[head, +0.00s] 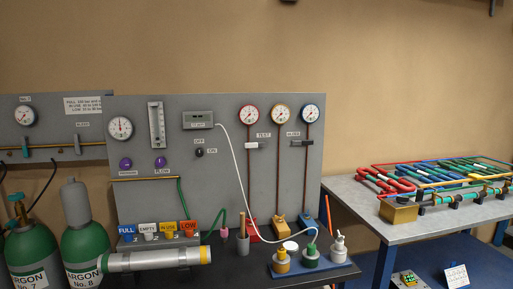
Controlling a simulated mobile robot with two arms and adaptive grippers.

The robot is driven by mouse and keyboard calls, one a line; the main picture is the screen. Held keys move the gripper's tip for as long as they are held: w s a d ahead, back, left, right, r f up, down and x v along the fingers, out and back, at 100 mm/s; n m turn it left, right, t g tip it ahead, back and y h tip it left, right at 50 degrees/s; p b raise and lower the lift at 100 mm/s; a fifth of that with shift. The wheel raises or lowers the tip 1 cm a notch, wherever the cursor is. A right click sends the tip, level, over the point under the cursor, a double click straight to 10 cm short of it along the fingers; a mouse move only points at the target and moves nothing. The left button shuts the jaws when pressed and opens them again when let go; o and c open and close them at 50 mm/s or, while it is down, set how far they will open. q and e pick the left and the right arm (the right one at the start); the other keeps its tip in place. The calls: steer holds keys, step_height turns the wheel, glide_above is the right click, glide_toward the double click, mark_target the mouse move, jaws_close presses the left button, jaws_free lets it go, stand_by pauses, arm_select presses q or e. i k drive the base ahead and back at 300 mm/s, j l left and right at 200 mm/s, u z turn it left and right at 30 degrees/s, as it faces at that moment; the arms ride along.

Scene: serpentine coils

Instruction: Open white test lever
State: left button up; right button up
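The white test lever (258,145) is on the grey upright panel in the head view, just under the TEST label (263,135). It lies roughly horizontal, across the vertical red-brown pipe below the red-rimmed gauge (249,115). A similar dark lever (297,143) sits to its right, under another label below the blue-rimmed gauge (311,113). Nothing touches or covers the white lever. Neither of my grippers is in view.
Two green argon cylinders (84,242) stand front left. A silver cylinder (158,261) lies on the dark bench before the panel. A white hose (237,170) hangs left of the lever. A table with coloured coils (349,190) stands right.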

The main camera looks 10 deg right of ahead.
mark_target(248, 145)
steer(key=i+l+z, duration=0.1)
steer(key=l, duration=0.3)
steer(key=i+l, duration=0.15)
steer(key=l, duration=0.2)
steer(key=i+l+z, duration=0.15)
steer(key=l, duration=0.25)
steer(key=i+l, duration=0.1)
steer(key=l, duration=0.25)
steer(key=z, duration=0.05)
